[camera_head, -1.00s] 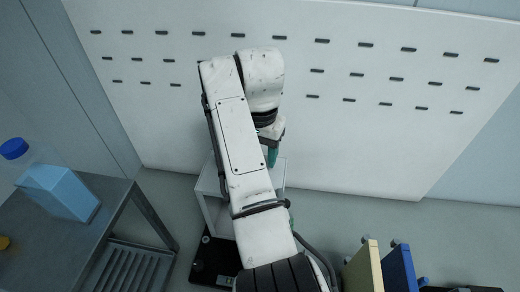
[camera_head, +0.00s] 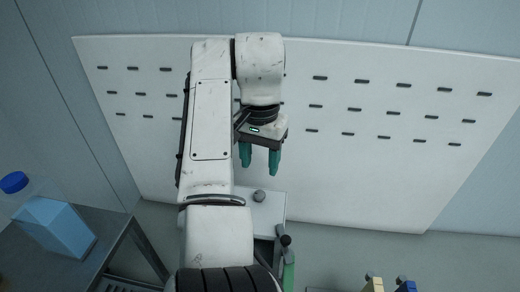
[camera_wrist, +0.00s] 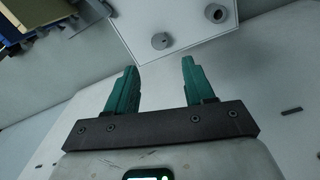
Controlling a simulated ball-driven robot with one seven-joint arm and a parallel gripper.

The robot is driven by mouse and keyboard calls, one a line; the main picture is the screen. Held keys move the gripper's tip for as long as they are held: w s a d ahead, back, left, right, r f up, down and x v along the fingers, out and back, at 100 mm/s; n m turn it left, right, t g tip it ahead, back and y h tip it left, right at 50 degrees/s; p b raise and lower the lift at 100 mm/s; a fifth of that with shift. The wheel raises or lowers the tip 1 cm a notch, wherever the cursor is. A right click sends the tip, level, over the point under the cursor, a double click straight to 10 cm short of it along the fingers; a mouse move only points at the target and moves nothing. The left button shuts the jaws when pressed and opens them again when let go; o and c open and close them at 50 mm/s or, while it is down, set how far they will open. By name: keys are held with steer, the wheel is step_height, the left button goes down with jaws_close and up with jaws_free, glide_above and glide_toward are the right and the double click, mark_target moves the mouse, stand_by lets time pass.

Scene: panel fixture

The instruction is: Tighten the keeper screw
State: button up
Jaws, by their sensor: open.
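My gripper (camera_head: 259,168) is open and empty, its two teal fingers pointing down above a white box-like fixture (camera_head: 270,212). A round grey knob-like part (camera_head: 259,196) stands on the fixture's top, below the fingers. In the wrist view, my gripper (camera_wrist: 158,66) has its fingers apart, with the grey round part (camera_wrist: 160,41) beyond and between the tips on a white face (camera_wrist: 185,28). A second round part with a dark centre (camera_wrist: 215,13) lies to its right. I cannot tell which one is the keeper screw. My arm hides the fixture's left side.
A large white slotted panel (camera_head: 330,180) stands behind. A grey table (camera_head: 80,262) with a blue-capped bottle (camera_head: 55,225) is at left. A black-knobbed lever (camera_head: 286,241) is right of my arm. Yellow (camera_head: 374,284) and blue (camera_head: 405,286) pieces stand at lower right.

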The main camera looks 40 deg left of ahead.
steer(key=shift+r, duration=1.1)
